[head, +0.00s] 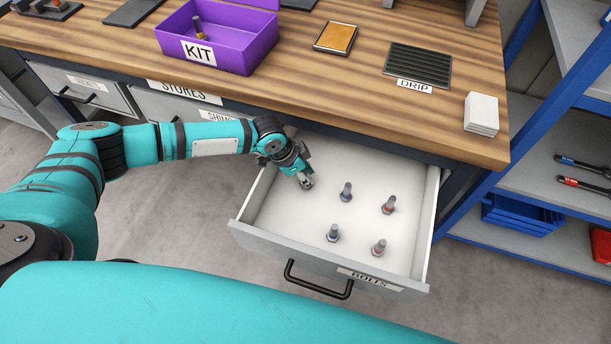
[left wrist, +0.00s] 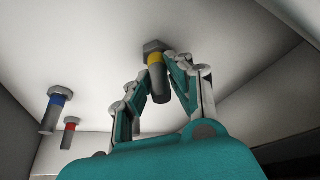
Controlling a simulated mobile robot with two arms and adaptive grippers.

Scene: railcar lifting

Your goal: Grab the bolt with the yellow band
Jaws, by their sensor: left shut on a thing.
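The bolt with the yellow band (left wrist: 156,58) is between the fingers of my left gripper (left wrist: 161,88) in the left wrist view. The fingers are shut on its shank, and its grey hex head shows beyond them. In the head view my left gripper (head: 305,181) is at the back left inside the open drawer (head: 285,215), and it mostly hides the bolt there. I cannot tell whether the bolt's head touches the drawer floor. My right gripper is not in view.
Two blue-banded bolts (head: 346,192) and two red-banded bolts (head: 388,204) stand in the drawer, right of my gripper. The bench edge (head: 400,148) overhangs the drawer's back. On the bench, the purple KIT box (head: 235,52) holds another bolt (head: 198,28) with a yellowish band.

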